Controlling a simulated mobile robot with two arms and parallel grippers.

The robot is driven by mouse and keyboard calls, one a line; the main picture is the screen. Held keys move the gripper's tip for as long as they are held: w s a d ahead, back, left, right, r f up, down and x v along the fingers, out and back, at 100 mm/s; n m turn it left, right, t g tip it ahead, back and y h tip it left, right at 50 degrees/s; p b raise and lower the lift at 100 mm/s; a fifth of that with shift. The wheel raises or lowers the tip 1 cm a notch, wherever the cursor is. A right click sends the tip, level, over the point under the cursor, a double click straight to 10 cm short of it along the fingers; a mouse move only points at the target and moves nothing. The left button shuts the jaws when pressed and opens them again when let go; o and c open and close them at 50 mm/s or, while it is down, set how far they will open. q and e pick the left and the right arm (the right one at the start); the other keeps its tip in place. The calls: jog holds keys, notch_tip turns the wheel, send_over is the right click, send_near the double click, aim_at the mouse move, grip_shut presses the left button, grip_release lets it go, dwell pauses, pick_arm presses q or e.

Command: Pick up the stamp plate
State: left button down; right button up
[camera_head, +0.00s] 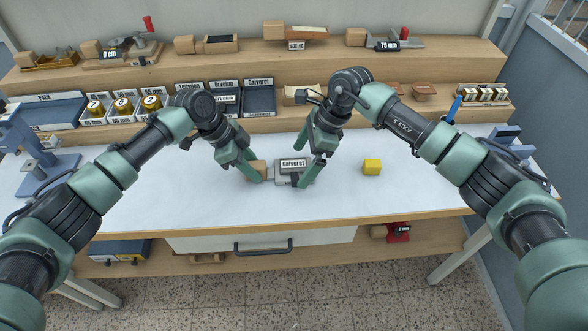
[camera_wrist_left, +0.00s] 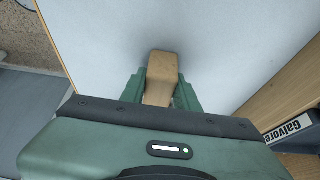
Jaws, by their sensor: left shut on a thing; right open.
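A grey metal plate (camera_head: 281,176) with a label reading "Galvoret" lies on the white worktop, partly hidden by my right gripper. A light wooden block (camera_head: 257,166) is at its left side; I cannot tell whether the two are joined. My left gripper (camera_head: 254,172) is shut on the wooden block. In the left wrist view the block (camera_wrist_left: 161,78) sits between the fingers of my left gripper (camera_wrist_left: 162,92), its rounded end sticking out past them. My right gripper (camera_head: 307,160) is open at the right side of the plate; whether it touches is unclear.
Labelled trays (camera_head: 259,97) and foil rolls (camera_head: 124,105) line the back. Wooden shelves (camera_head: 340,52) hold tools and blocks. The worktop's front is clear.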

jog(key=shift+x, duration=1.1)
jog(key=shift+r, duration=0.1)
jog(key=c, duration=1.5)
notch_tip(320, 180, up, 10)
pick_arm(q)
jog(key=c, duration=1)
grip_release()
jog(key=shift+o, duration=0.2)
